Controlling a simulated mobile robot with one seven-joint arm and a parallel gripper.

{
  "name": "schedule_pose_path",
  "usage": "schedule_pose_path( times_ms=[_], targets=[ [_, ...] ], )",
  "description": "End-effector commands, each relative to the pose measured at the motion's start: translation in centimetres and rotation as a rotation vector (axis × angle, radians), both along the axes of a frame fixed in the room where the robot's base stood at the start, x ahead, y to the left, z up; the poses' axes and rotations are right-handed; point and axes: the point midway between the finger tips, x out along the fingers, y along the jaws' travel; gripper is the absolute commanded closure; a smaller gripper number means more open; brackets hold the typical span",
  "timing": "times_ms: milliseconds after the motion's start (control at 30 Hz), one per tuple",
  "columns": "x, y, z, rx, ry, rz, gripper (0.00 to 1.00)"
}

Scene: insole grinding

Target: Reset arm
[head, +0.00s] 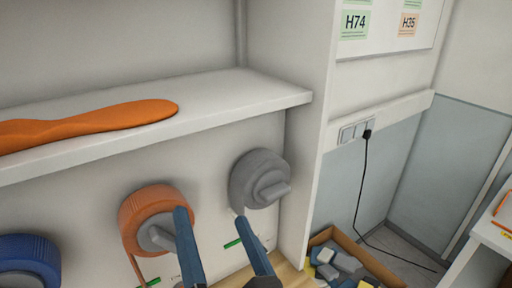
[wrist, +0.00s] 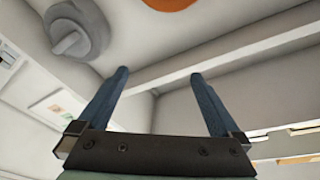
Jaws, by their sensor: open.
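My gripper (head: 209,229) shows at the bottom middle of the head view, with its two blue fingers apart and nothing between them. It also shows in the wrist view (wrist: 158,74), open and empty. An orange insole (head: 112,117) lies on the white shelf (head: 240,90) to the upper left in the head view. In the wrist view an orange patch (wrist: 170,3) shows at the top edge.
A grey roll (head: 256,176), an orange roll (head: 148,205) and a blue roll (head: 32,252) are mounted below the shelf, close to my fingers. A cardboard box (head: 388,270) with several blocks stands at the lower right. A black cable (head: 361,185) hangs from a socket.

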Motion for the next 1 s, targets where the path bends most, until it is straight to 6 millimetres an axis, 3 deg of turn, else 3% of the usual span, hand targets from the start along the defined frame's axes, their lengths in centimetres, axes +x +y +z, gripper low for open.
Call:
schedule_pose_path(
  times_ms=[33,133,300,400,500,667,1000],
  targets=[
    [0.9,-0.4,3.0,-0.054,-0.088,-0.048,0.00],
    [2.0,-1.4,8.6,-0.160,-0.245,-0.168,0.00],
    [1.3,-3.0,18.3,-0.301,-0.502,-0.390,0.00],
    [0.0,-3.8,22.9,-0.355,-0.621,-0.509,0.00],
    [-1.4,-4.3,26.0,-0.387,-0.701,-0.595,0.00],
    [-2.6,-4.7,28.1,-0.409,-0.756,-0.661,0.00],
    [-2.6,-4.7,28.2,-0.410,-0.757,-0.665,0.00]
  ],
)
